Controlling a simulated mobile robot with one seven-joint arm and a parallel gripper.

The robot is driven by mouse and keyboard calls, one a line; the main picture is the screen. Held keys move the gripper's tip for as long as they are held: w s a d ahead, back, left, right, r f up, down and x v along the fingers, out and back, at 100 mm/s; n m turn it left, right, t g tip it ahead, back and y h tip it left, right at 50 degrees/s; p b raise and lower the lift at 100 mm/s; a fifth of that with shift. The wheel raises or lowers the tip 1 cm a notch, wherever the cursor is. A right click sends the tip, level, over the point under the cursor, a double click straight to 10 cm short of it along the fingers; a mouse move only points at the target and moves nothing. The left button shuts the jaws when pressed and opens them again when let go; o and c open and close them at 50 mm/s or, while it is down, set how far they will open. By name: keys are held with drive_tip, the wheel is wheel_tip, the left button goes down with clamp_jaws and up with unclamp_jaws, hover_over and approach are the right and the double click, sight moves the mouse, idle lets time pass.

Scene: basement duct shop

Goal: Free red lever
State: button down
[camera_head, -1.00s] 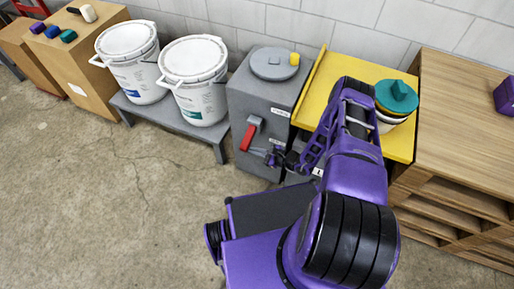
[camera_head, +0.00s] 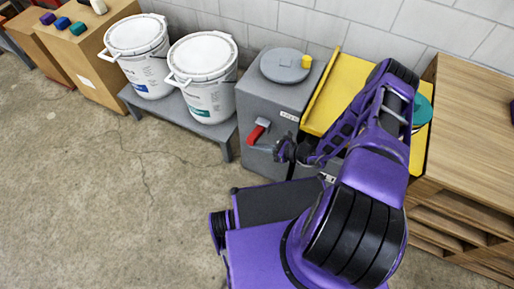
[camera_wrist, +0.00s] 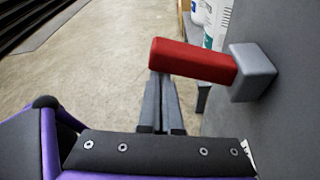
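The red lever (camera_head: 257,132) sits on a grey mount (camera_head: 263,122) on the front of a grey box (camera_head: 270,100), slanting down and left. In the wrist view the red lever (camera_wrist: 193,60) crosses the upper middle, joined to its grey mount (camera_wrist: 252,72) at right. My gripper (camera_head: 283,150) is just right of and slightly below the lever in the head view. In the wrist view its fingers (camera_wrist: 160,80) lie close together just under the lever's free end, with nothing seen between them. I cannot tell whether they touch the lever.
Two white buckets (camera_head: 137,50) (camera_head: 203,75) stand on a low grey bench (camera_head: 186,118) at left. A yellow tray (camera_head: 347,100) with a teal-topped item (camera_head: 423,110) is partly behind my arm. A wooden unit (camera_head: 475,130) stands at right. The concrete floor (camera_head: 110,210) in front is clear.

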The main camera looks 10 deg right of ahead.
drive_tip(key=shift+w+r, duration=0.1)
drive_tip(key=shift+r, duration=0.35)
drive_tip(key=shift+w+d+r, duration=0.1)
drive_tip(key=shift+w+r, duration=0.05)
